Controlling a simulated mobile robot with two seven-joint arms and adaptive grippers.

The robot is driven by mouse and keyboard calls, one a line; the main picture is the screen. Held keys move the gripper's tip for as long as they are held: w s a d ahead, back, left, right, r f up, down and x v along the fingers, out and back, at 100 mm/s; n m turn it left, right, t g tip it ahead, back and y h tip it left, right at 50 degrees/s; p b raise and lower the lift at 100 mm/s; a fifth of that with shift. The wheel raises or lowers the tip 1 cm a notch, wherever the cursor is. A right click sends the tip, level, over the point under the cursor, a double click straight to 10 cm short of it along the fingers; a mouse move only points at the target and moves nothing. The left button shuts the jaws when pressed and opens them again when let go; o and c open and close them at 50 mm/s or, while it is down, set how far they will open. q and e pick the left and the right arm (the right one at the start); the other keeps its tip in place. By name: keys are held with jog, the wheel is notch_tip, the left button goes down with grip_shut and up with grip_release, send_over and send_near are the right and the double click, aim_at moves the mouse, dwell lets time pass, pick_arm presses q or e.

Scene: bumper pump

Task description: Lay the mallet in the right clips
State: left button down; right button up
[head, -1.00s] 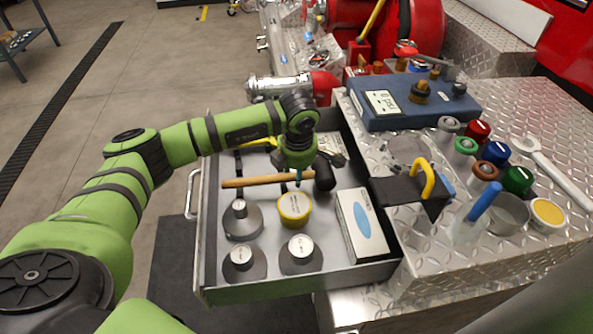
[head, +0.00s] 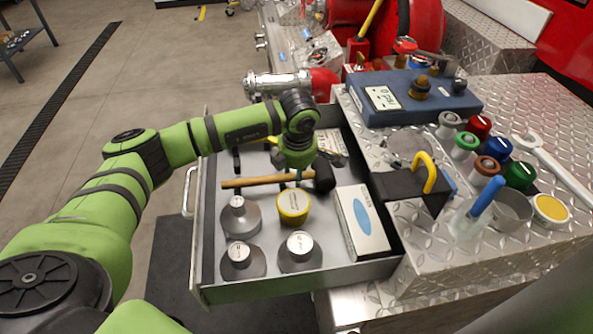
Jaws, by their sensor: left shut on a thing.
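The mallet (head: 250,182) has a wooden handle and a black head (head: 324,173). It lies level across the picture above the open drawer (head: 300,291), handle to the left, head to the right. My left gripper (head: 297,180) reaches down from above and is shut on the handle near the head. Dark clip-like pieces (head: 236,160) show at the back of the drawer, behind the handle. The arm and gripper hide part of that area, so I cannot tell which clips are the right ones. My right gripper is not in view.
In the drawer, below the mallet, stand a yellow-topped round tin (head: 293,206), several grey weighted caps (head: 240,217) and a white-blue box (head: 362,225). On the metal deck to the right are a blue gauge case (head: 410,96), coloured caps (head: 497,151) and a black holder (head: 405,187).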

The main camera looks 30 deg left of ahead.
pick_arm(q)
jog(key=shift+r, duration=0.1)
jog(key=c, duration=0.8)
grip_release()
jog(key=shift+o, duration=1)
jog(key=shift+s, duration=0.1)
notch_tip(320, 180, up, 10)
jog(key=p, duration=0.6)
